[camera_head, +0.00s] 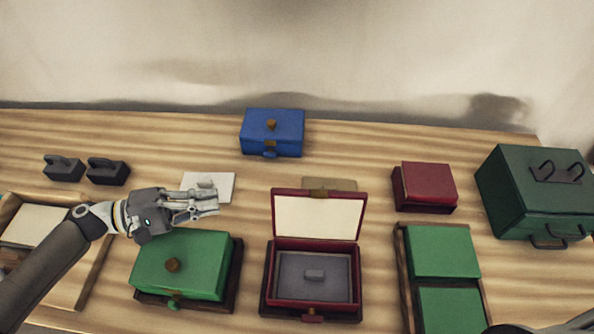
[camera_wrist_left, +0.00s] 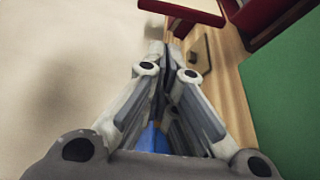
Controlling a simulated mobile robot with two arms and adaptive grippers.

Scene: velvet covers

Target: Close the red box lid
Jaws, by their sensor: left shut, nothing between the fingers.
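The red box (camera_head: 270,275) stands on the table, low in the middle of the head view. Its lid (camera_head: 317,217) is raised roughly upright on the far side, with the cream lining facing me. A grey insert with a small block lies inside. In the left wrist view the lid (camera_wrist_left: 190,14) shows as a thin red strip at the top, beyond the fingertips. My left gripper (camera_head: 214,204) is shut and empty, left of the raised lid and apart from it, over the far edge of the closed green box (camera_head: 185,262). My right gripper is not in view.
A closed blue box (camera_head: 273,130) stands behind. Two black weights (camera_head: 108,170) and a white card (camera_head: 225,183) lie at left. At right are a small red box (camera_head: 425,186), a green-panelled tray (camera_head: 443,251) and a large dark green case (camera_head: 534,195).

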